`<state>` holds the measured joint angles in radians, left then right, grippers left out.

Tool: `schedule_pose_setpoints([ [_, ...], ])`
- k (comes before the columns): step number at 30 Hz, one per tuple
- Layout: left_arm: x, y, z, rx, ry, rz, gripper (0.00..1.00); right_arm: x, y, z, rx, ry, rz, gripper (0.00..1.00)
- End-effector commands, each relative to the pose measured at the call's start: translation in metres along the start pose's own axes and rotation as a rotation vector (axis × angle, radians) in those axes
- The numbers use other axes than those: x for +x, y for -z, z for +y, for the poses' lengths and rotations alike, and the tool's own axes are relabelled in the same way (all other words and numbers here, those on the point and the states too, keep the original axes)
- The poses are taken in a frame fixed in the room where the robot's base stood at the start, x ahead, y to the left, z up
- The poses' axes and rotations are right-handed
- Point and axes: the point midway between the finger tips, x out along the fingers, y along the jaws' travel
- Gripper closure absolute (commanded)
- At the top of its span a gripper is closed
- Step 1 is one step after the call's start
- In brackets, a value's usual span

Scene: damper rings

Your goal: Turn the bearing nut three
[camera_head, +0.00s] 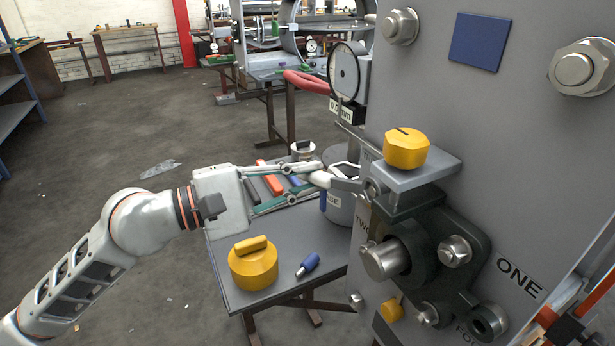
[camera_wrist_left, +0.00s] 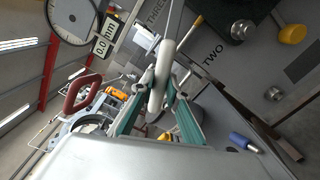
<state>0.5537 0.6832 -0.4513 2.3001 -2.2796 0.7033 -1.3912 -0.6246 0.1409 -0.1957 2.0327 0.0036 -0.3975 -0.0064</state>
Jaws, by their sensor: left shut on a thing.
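My left gripper (camera_head: 322,179) is shut on a pale, rounded handle (camera_wrist_left: 160,75), with a finger on either side of it in the left wrist view. A grey metal piece (camera_head: 347,185) sticks out from the held end toward the machine panel. In the left wrist view the handle runs up toward the panel (camera_wrist_left: 240,75) near the word THREE (camera_wrist_left: 155,12). I cannot make out bearing nut three itself in either view. The words TWO (camera_head: 361,230) and ONE (camera_head: 518,279) mark other places on the panel. My right gripper is not in view.
A yellow knob (camera_head: 405,148) sits on a grey block on the panel. A dial gauge (camera_head: 345,72) and a small display (camera_head: 347,108) stand above the gripper. The small table (camera_head: 226,268) below holds a yellow cap (camera_head: 253,265) and a blue-handled tool (camera_head: 308,265). Open floor lies left.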

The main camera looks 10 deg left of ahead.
Motion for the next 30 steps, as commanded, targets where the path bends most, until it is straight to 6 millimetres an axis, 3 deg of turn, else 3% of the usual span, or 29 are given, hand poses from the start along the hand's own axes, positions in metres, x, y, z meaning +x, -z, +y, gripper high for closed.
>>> schedule_pose_setpoints([
  [20,-0.006,0.0,0.001,0.004,-0.005,-0.001,1.0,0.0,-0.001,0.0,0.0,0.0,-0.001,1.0],
  [30,-0.02,0.0,-0.001,0.002,-0.004,0.0,1.0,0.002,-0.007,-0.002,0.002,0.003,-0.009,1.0],
])
